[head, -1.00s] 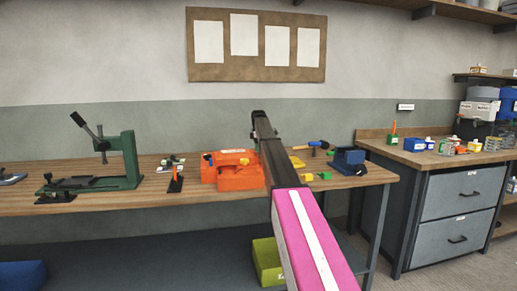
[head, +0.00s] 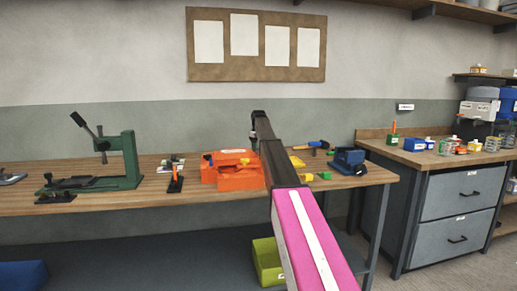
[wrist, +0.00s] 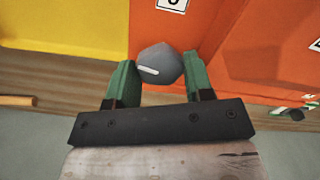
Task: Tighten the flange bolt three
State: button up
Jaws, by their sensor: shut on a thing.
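In the wrist view my gripper (wrist: 159,64) has its two green fingers on either side of a grey hexagonal bolt head (wrist: 162,60) with a white line on it. The gripper is shut on this bolt head. The bolt stands at an orange mould flange (wrist: 240,55), with a yellow surface (wrist: 65,25) to its left. A white number label (wrist: 172,3) is cut off by the top edge, so I cannot read it surely. In the head view the orange mould (head: 238,180) lies on the bench, and my arm hides the bolt and most of the gripper.
The wooden bench (head: 110,203) also carries a green press (head: 128,160) at left and a blue vise (head: 348,160) at right. A blue-handled tool (head: 318,144) lies behind. A drawer cabinet (head: 445,205) stands at right.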

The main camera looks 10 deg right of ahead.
jog(key=m, duration=0.4)
jog(key=shift+m, duration=0.3)
jog(key=m, duration=0.3)
jog(key=shift+m, duration=0.4)
jog(key=m, duration=1.2)
jog(key=shift+m, duration=0.3)
jog(key=m, duration=0.3)
jog(key=shift+m, duration=0.3)
jog(key=m, duration=0.4)
jog(key=shift+w+m, duration=0.1)
jog(key=shift+m, duration=2)
